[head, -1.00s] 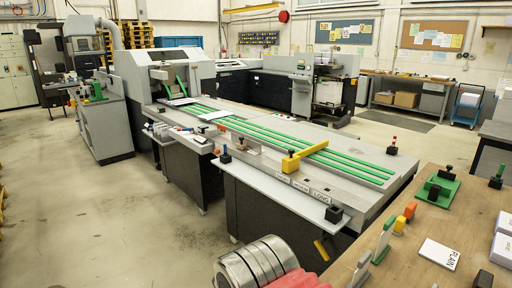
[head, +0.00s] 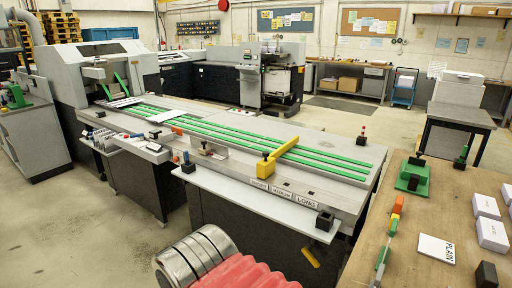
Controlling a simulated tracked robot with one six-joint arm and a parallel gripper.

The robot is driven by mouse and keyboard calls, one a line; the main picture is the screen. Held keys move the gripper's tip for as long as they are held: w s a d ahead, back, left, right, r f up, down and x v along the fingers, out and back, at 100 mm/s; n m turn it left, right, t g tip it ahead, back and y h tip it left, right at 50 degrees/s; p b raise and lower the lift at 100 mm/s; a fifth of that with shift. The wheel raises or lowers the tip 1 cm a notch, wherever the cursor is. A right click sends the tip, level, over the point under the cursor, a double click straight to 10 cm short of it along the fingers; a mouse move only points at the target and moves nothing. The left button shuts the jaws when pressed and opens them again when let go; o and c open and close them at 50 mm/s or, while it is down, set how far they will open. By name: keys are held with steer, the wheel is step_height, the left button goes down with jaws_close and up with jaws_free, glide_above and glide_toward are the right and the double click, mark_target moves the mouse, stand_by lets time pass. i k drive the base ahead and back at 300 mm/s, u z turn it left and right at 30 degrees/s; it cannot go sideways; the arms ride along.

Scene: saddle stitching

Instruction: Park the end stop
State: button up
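The yellow end stop (head: 266,170) stands on the near rail of the long delivery table (head: 322,146). Its yellow bar reaches across the green belts (head: 232,137). A black knob sits beside the top of its block. Below it, the front edge carries the labels SHORT (head: 259,184), MEDIUM (head: 282,194) and LONG (head: 306,204). The block is nearest the SHORT and MEDIUM labels. My gripper is not in view, and nothing is seen touching the stop.
A black block (head: 325,221) sits at the ledge's right end, with a yellow handle (head: 310,257) below. A wooden bench (head: 400,262) at right holds a green fixture (head: 412,177), a PLAIN card (head: 436,248) and white stacks (head: 491,233). Open floor (head: 75,235) lies at left.

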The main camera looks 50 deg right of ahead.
mark_target(265, 167)
steer(key=i, duration=1.1)
steer(key=z, duration=0.45)
